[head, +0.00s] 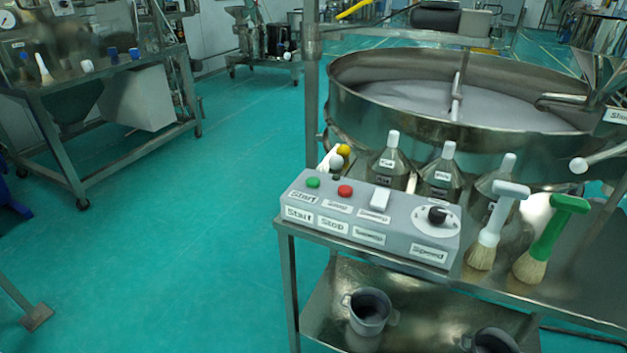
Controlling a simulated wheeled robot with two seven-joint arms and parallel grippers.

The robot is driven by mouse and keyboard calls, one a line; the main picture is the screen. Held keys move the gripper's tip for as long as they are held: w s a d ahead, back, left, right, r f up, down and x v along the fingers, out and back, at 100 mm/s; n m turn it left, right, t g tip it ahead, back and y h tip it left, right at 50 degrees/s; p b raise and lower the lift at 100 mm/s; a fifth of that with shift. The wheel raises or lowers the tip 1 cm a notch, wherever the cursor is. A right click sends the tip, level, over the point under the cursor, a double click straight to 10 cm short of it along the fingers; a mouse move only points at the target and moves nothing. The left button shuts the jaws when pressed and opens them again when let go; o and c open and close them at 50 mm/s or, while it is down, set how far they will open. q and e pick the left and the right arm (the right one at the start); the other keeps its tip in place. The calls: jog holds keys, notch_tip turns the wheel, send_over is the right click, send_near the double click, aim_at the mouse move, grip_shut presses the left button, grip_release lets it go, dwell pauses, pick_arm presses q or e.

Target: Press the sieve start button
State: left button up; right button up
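A grey control box (377,223) sits at the left front of a metal table beside the sieve. Its green start button (313,183) is at the left end of the top, with a "Start" label below it. The red button (345,191) is just right of it, then a white rocker switch (380,199) and a black speed knob (437,215). The round steel vibrating sieve (345,108) stands behind the box with pale powder inside. Neither of my grippers is in the head view. Nothing covers the green button.
A metal pot (366,310) is on the lower shelf. Green floor left of the table is clear.

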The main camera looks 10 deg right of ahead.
grip_shut()
dwell(0.3)
dwell(1.4)
